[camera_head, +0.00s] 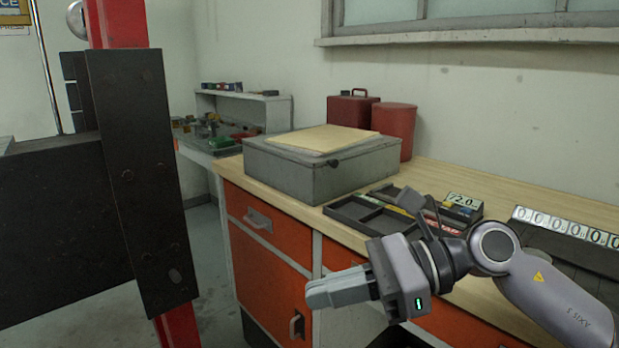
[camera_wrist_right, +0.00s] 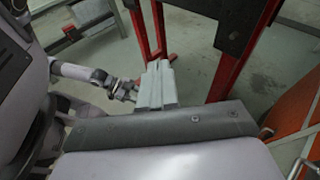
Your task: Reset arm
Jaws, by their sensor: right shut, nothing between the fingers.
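My right gripper (camera_head: 312,292) is in front of the orange cabinet in the head view and points left. Its grey fingers are together with nothing between them. In the right wrist view, the same closed fingers (camera_wrist_right: 156,82) point away over the floor, toward a red frame. My left arm (camera_wrist_right: 90,74) shows in the right wrist view at the left. Its gripper end (camera_wrist_right: 127,91) is small and partly hidden behind the right fingers, so its jaws cannot be made out. No left arm shows in the head view. No gate valve can be made out.
A red post with dark steel plates (camera_head: 145,180) stands at left. The wooden workbench (camera_head: 500,183) with orange fronts (camera_head: 262,227) carries a grey box (camera_head: 320,172), a red can (camera_head: 394,133), a red case (camera_head: 352,110) and a dark tray (camera_head: 358,213). Open floor lies between post and bench.

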